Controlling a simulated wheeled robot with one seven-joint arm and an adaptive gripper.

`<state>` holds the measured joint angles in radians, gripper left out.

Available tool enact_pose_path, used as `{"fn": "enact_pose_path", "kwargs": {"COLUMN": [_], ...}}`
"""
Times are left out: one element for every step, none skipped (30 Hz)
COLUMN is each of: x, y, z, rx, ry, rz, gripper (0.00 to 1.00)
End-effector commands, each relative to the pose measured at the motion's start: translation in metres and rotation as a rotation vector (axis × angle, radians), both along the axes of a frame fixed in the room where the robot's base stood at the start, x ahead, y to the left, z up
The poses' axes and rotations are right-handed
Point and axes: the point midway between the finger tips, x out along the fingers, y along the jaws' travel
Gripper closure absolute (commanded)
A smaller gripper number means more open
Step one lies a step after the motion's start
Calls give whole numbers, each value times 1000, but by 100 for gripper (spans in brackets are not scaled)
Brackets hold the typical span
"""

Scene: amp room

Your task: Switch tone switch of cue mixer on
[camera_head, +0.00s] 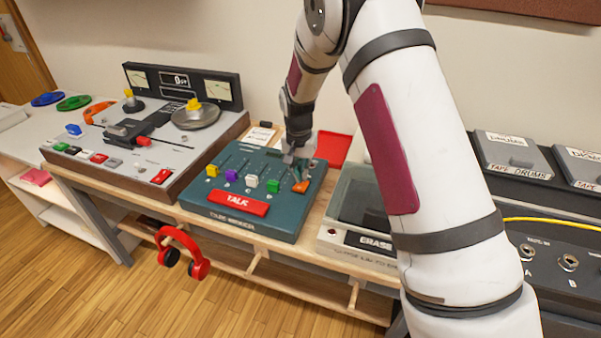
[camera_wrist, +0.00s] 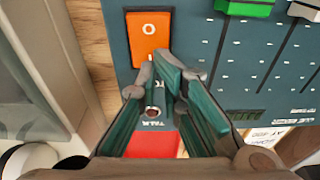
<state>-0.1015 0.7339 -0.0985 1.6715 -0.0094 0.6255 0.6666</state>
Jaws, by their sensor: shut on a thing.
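The cue mixer (camera_head: 255,216) is a teal box on the bench, with a red TALK bar (camera_head: 238,203) at its front and several coloured slider caps. An orange rocker switch (camera_head: 301,186) sits at its right side; in the wrist view the rocker (camera_wrist: 148,38) bears O and I marks. My gripper (camera_head: 291,157) is over the back right of the mixer. In the wrist view its fingertips (camera_wrist: 157,76) are close together at the rocker's near end. What is between them is hidden, and contact with the rocker cannot be told. A small round fitting (camera_wrist: 152,112) shows between the fingers.
A tape machine (camera_head: 130,150) with reels stands left of the mixer. An eraser unit (camera_head: 345,238) is close on the right, partly behind my arm. A red tray (camera_head: 333,148) lies behind. Red headphones (camera_head: 184,250) hang at the bench front.

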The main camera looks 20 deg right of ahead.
Motion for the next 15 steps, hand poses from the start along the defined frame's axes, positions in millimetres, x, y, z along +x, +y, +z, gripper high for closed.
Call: {"fn": "enact_pose_path", "kwargs": {"x": [-9, -10, -11, -12, -14, -16, -17, -18, -19, -20, -21, -21, -21, -21, -21], "y": [-8, -8, -7, -6, -5, -4, -3, -2, 0, 1, 2, 3, 3, 4, 4], "z": [-9, -9, -8, -8, -7, -6, -6, -6, -5, -5, -5, -5, -5, -5, -5], "rx": [-11, -11, -11, -12, -11, -11, -11, -10, -10, -9, -8, -8, -7, -7, -6], "ry": [24, 25, 27, 27, 28, 29, 30, 31, 32, 33, 33, 33, 33, 33, 33], "rz": [-7, -6, -6, -6, -6, -5, -5, -5, -4, -3, -3, -2, -2, -2, -2], "gripper": [100, 100, 100, 100, 100, 100, 100, 100, 100, 100, 100, 100, 100, 100, 100]}}
